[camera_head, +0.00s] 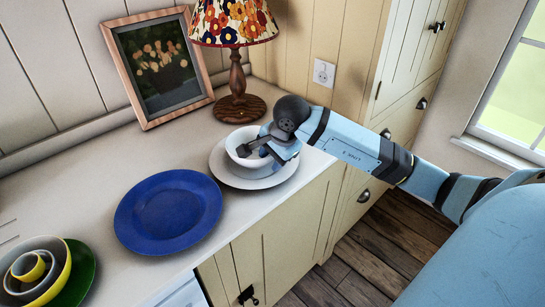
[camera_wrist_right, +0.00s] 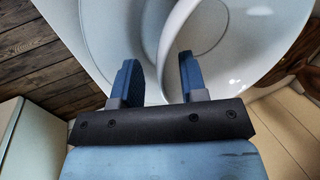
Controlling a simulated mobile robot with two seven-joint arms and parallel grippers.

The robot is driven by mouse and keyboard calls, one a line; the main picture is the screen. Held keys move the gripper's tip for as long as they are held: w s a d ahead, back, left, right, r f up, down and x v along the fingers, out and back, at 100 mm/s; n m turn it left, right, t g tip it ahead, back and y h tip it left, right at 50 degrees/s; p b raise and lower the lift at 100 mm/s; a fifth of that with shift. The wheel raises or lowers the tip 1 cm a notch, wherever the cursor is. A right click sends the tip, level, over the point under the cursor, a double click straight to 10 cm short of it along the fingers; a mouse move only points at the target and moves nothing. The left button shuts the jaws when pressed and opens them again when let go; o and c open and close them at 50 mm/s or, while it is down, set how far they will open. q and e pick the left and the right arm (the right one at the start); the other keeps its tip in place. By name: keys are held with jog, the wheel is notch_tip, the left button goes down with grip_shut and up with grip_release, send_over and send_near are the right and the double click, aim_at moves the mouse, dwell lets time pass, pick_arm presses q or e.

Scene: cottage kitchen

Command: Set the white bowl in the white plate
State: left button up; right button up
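The white bowl (camera_head: 237,138) sits upright in the white plate (camera_head: 250,183) near the counter's front edge. My right gripper (camera_head: 258,149) is at the bowl's right side, its fingers at the rim. In the right wrist view my right gripper (camera_wrist_right: 158,78) has its two fingers apart. One finger lies over the inside of the bowl (camera_wrist_right: 235,65), the other outside it, over the plate (camera_wrist_right: 100,35). The rim runs between them with a visible gap, so I see no grip on it. Part of the bowl's right side is hidden by the gripper. My left gripper is out of view.
A blue plate (camera_head: 168,212) lies to the left of the white plate. Nested bowls (camera_head: 62,262) on a green plate (camera_head: 82,277) stand at the lower left. A lamp (camera_head: 238,80) and a picture frame (camera_head: 108,35) stand behind. The counter (camera_head: 75,187) is clear at left.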

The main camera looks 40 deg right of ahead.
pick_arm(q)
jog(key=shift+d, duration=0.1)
pick_arm(e)
jog(key=shift+r+p, duration=0.5)
jog(key=shift+p, duration=0.05)
jog(key=v, duration=1.1)
jog(key=shift+r, duration=0.35)
jog(key=shift+s, duration=0.1)
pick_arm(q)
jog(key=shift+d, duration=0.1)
pick_arm(e)
jog(key=shift+s+f, duration=0.1)
